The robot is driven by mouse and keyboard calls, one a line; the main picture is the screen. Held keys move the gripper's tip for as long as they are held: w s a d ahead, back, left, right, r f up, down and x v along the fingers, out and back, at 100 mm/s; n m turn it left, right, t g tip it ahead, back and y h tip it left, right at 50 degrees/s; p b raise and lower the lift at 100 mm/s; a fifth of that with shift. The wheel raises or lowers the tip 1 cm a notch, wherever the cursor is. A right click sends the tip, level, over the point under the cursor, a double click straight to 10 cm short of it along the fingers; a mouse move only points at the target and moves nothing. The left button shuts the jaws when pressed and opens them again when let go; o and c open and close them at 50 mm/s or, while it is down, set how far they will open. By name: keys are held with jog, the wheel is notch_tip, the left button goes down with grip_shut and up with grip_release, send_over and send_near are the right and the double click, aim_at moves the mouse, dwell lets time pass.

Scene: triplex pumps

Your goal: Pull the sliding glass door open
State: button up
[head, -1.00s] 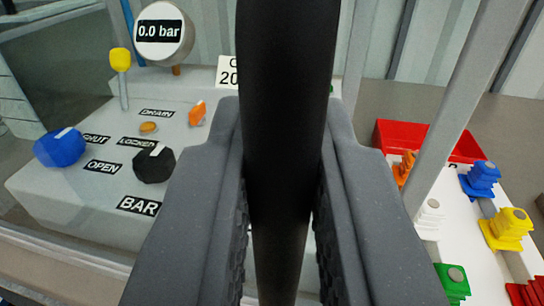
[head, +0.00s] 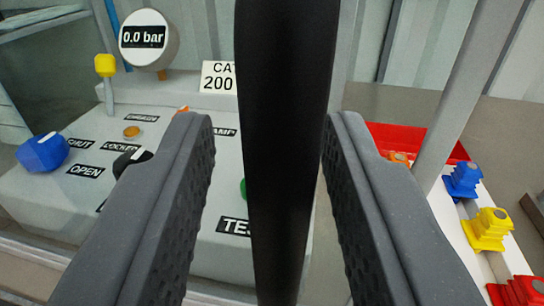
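A black vertical bar, which looks like the door's handle (head: 285,130), runs from top to bottom through the middle of the head view. My gripper (head: 270,125) is open, with one grey finger on each side of the bar. Gaps show between the bar and both fingers, so neither appears to touch it. The glass of the sliding door is hard to make out, and I cannot tell how far the door stands open. The bar and fingers hide part of the panel behind.
Behind is a white panel (head: 95,210) with labels, a blue knob (head: 42,152), a yellow lever (head: 105,66) and a gauge (head: 149,38) reading 0.0 bar. At right are a grey post (head: 468,90), a red tray (head: 400,135) and several coloured stepped pieces, including a yellow one (head: 487,230).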

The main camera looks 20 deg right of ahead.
jog(key=shift+s, duration=0.1)
jog(key=b+v, duration=0.3)
jog(key=v, duration=1)
jog(key=shift+s+a, duration=0.15)
jog(key=shift+s, duration=0.1)
